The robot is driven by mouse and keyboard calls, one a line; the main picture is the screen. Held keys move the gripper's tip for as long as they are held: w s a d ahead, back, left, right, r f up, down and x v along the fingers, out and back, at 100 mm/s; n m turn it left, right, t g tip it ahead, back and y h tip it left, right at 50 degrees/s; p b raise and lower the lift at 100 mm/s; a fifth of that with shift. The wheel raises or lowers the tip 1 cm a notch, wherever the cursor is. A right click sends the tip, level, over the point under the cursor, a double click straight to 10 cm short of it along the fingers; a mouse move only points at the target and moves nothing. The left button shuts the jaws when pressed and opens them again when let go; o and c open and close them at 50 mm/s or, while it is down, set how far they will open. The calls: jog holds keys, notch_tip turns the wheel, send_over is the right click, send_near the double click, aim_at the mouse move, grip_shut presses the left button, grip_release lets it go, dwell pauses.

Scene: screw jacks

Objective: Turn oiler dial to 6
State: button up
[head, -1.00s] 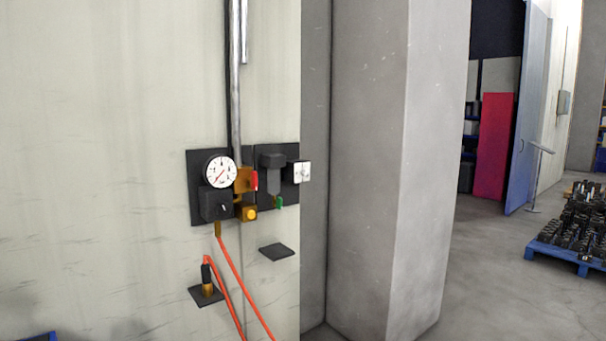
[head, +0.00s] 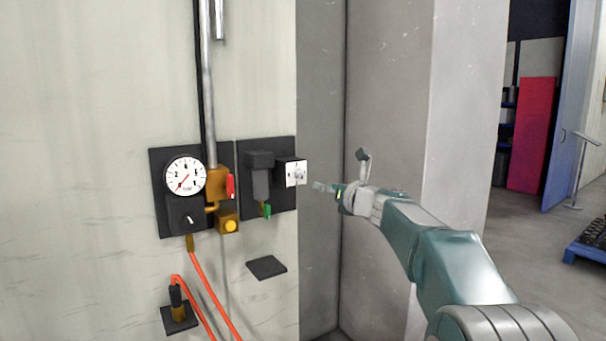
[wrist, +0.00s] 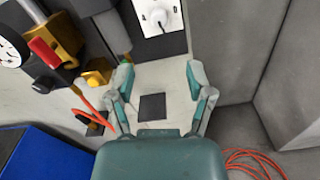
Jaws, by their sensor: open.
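The oiler dial (head: 296,173) is a white square plate with a round knob, on the side of a black box at the right end of the wall fittings. In the wrist view the dial knob (wrist: 158,17) shows at the top, beyond my fingertips. Its marks are too small to read. My gripper (head: 335,188) is to the right of the dial in the head view, apart from it. In the wrist view my gripper (wrist: 160,70) has its two fingers spread, with nothing between them.
A pressure gauge (head: 185,176), a red lever (head: 230,187) and a yellow button (head: 230,226) are left of the dial. A small black shelf (head: 266,267) juts out below. Orange hose (head: 206,285) hangs at lower left. A grey pillar (head: 388,90) stands at the right.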

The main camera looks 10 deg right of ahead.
aim_at(302, 176)
jog(key=shift+m, duration=0.3)
jog(key=x, duration=1)
jog(key=shift+w+d+r, duration=0.15)
jog(key=shift+w+d, duration=0.05)
jog(key=shift+w, duration=0.15)
jog(key=shift+w+a, duration=0.5)
jog(key=shift+a, duration=0.35)
jog(key=shift+d, duration=0.45)
grip_shut()
